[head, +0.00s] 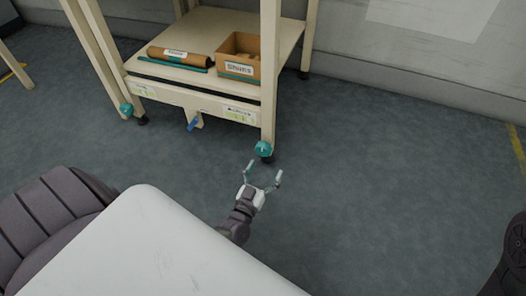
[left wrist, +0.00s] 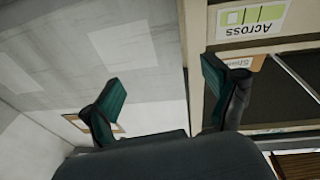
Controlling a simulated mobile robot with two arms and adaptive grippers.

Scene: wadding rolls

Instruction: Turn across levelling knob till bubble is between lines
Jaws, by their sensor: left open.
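A teal levelling knob (head: 264,148) sits at the foot of the bench's front right leg, above a black foot. A second teal knob (head: 126,110) is at the front left leg. My left gripper (head: 263,180) is open and empty, just in front of the right knob; I cannot tell whether it touches. Its open fingers (left wrist: 162,88) also show in the left wrist view, where no knob is visible. The "Across" label (left wrist: 250,20) with a yellow-green vial appears upside down there; the bubble is too small to read. My right gripper is out of view.
A blue handle (head: 193,124) hangs below the front rail. Floor to the right is clear, up to the wall (head: 400,55).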

